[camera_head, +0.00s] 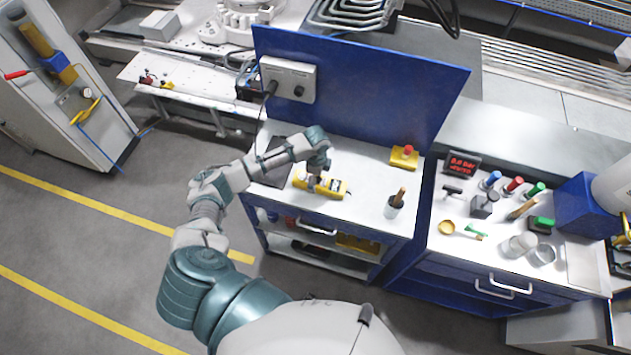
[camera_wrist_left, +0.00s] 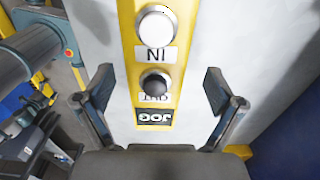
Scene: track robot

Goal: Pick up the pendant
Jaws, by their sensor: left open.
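The pendant (camera_head: 332,188) is a long yellow box lying on the white top of the workbench, left of the bench's middle. In the left wrist view the pendant (camera_wrist_left: 156,56) runs up the middle of the picture, with a white button, a black button, an "IN" label and a "JOG" label. My left gripper (camera_head: 312,181) is directly over the pendant and hides part of it. In the left wrist view my left gripper (camera_wrist_left: 160,82) is open, with one finger on each side of the pendant, apart from it. My right gripper is not in view.
A blue panel (camera_head: 365,95) stands behind the workbench. A yellow box with a red button (camera_head: 404,157) sits at the bench's back right, and a cup with a wooden-handled tool (camera_head: 395,207) at its front right. Several tools and coloured cylinders crowd the right bench (camera_head: 445,262).

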